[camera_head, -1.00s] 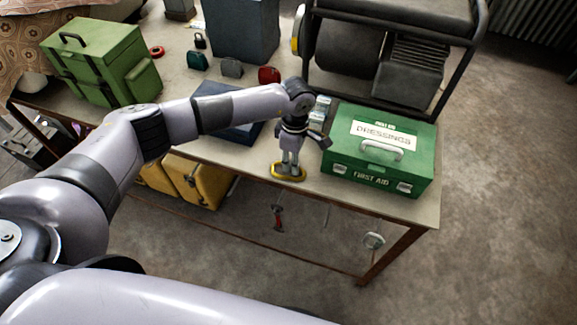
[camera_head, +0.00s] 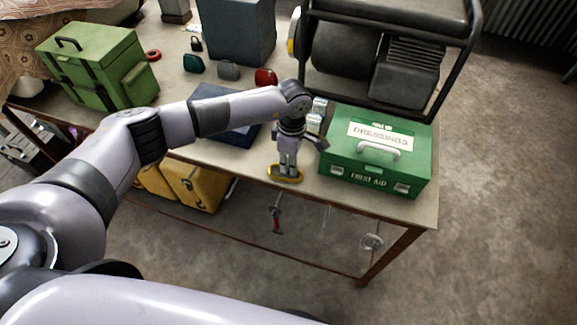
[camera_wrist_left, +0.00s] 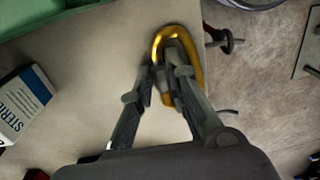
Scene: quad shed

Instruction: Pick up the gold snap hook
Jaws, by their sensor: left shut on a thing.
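The gold snap hook (camera_head: 285,176) is a yellow-gold loop at the front edge of the table (camera_head: 235,165). My left gripper (camera_head: 286,170) points down over it, with the fingertips at the hook. In the left wrist view the hook (camera_wrist_left: 168,36) shows as a gold oval, and the fingers of my left gripper (camera_wrist_left: 168,85) are closed in on its near part. The fingers hide part of the hook. Whether it touches the table top is hard to tell. My right gripper is not in view.
A green first aid box (camera_head: 376,150) stands close right of the gripper, with small white boxes (camera_head: 317,112) behind. A dark blue case (camera_head: 222,112) lies to the left. A generator (camera_head: 375,60) stands at the back right. Yellow cases (camera_head: 197,184) sit below the table.

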